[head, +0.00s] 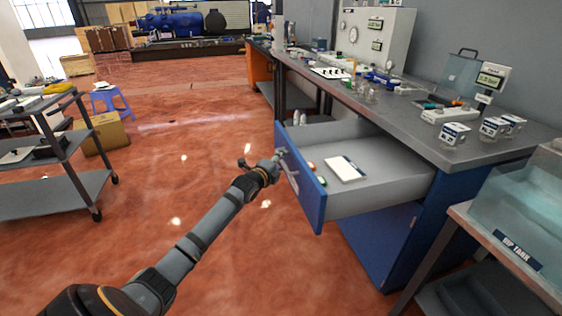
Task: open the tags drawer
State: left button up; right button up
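A blue-fronted drawer (312,201) of the workbench stands pulled well out, its grey inside showing. In it lie a white card or pad (346,169) with a dark edge and a few small coloured round items near the front. Whether this drawer bears a tags label cannot be read. My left arm reaches up from the bottom left, and my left gripper (279,157) is at the handle on the outer face of the drawer front. Its fingers are too small and overlapped with the handle to tell whether they are closed. My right gripper is not in view.
The grey workbench top (400,110) carries gauges, small boxes and tools. A blue cabinet door (383,240) is below the drawer. A clear tank (525,205) on a stand is at the right. A cart (50,190) stands left; the red floor between is open.

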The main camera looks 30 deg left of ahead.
pick_arm(q)
jog(key=shift+s, duration=0.1)
jog(key=s+r, duration=0.1)
jog(key=s, duration=0.6)
jog(key=shift+d, duration=0.35)
jog(key=shift+s, duration=0.1)
